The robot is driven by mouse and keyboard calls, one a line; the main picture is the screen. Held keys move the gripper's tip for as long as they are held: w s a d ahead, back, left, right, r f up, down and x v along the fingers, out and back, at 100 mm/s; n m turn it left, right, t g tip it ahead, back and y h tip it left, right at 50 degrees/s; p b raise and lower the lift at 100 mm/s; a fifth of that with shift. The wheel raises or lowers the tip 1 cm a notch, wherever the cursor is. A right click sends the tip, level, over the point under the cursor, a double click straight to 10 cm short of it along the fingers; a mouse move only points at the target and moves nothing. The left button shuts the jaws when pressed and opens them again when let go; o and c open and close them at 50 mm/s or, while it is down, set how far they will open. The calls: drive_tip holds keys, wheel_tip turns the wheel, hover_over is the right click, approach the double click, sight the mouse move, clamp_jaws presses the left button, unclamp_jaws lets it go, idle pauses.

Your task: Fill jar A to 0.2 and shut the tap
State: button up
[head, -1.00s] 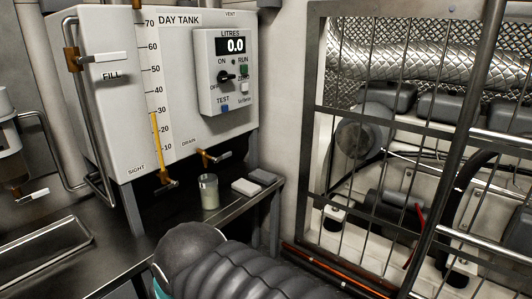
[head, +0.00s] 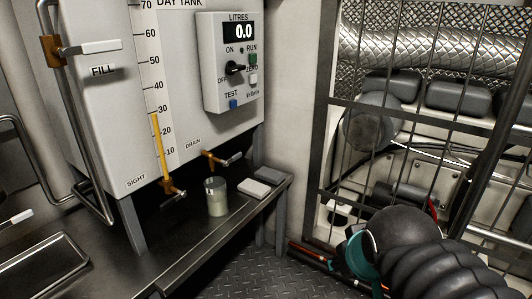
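The litres display (head: 238,32) reads 0.0.
The fill valve (head: 60,48) is at upper left. A barred cage (head: 420,110) with machinery fills the right.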

sight(239, 157)
drive_tip(key=w+d+r+n+t+h, duration=0.1)
drive_tip(key=w+d+r+n+t, duration=0.1)
drive_tip(key=w+r, duration=0.35)
drive_tip(key=w+d+r+n+t+h, duration=0.1)
drive_tip(key=w+d+r+n+t, duration=0.1)
drive_tip(key=w, duration=0.7)
drive_tip(key=w+a+r+n+t+y+p, duration=0.1)
drive_tip(key=w+a+r+n+t+y, duration=0.15)
drive_tip(key=w+n, duration=0.5)
drive_tip(key=w+a+r+n+t+y+p, duration=0.1)
drive_tip(key=w+a+r+n+t+y, duration=0.2)
drive_tip(key=w, duration=0.8)
drive_tip(key=s+a+f+n+g+y+p, duration=0.1)
drive_tip(key=a+f+n+g+y, duration=0.2)
drive_tip(key=f+n+g+y, duration=0.45)
drive_tip(key=a+f+n+g+y+p, duration=0.15)
drive_tip(key=a+n+g+y, duration=0.25)
drive_tip(key=n+y, duration=0.45)
drive_tip(key=shift+n+h, duration=0.75)
drive_tip(key=shift+n, duration=0.1)
drive_tip(key=x, duration=1.2)
drive_tip(key=shift+w+a+f, duration=0.1)
drive_tip(key=shift+a+f, duration=0.15)
drive_tip(key=shift+f, duration=0.15)
clamp_jaws()
